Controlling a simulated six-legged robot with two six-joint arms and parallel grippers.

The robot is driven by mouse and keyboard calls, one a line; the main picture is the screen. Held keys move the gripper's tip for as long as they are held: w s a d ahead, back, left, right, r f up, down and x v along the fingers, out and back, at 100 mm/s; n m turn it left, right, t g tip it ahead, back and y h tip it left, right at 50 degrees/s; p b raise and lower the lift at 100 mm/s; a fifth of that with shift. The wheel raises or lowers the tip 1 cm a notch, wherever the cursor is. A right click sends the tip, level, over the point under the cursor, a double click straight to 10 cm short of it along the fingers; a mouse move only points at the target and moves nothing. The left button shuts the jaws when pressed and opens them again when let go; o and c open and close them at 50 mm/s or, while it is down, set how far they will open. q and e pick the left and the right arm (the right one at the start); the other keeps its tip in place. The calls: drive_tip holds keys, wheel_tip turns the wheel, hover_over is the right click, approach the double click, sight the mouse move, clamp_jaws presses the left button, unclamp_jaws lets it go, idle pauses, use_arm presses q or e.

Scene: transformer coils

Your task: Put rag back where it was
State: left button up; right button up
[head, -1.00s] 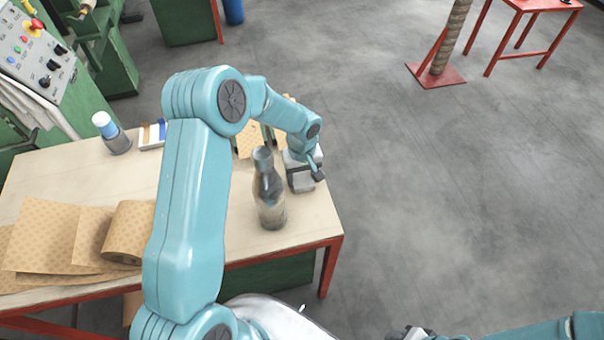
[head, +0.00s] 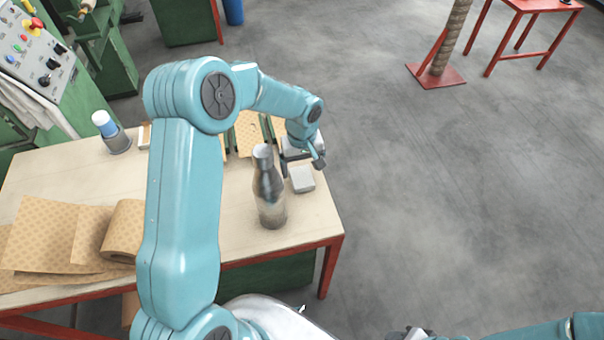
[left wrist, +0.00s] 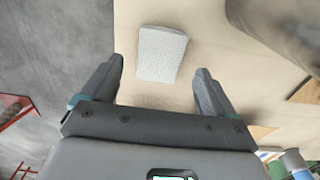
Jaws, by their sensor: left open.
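The rag (head: 302,180), a small folded light-grey cloth, lies flat on the table near its right edge, just right of a bottle. It also shows in the left wrist view (left wrist: 162,53), with a fine woven texture. My left gripper (head: 303,164) is open and empty, just beyond the rag in the head view. In the left wrist view its two fingers (left wrist: 160,70) stand apart, one to each side of the rag's near end, and do not touch it. My right gripper does not show clearly.
The grey bottle (head: 270,195) stands close to the rag. Brown patterned paper and a roll (head: 122,232) lie at the table's left. A white-capped container (head: 110,132) stands at the back left. Whitish cloth (head: 38,108) hangs on the machine. Bare tabletop lies around the rag.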

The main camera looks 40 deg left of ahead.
sight(302, 177)
use_arm(q)
wheel_tip(302, 177, up, 8)
drive_tip(key=shift+b, duration=0.3)
drive_tip(key=shift+f, duration=0.15)
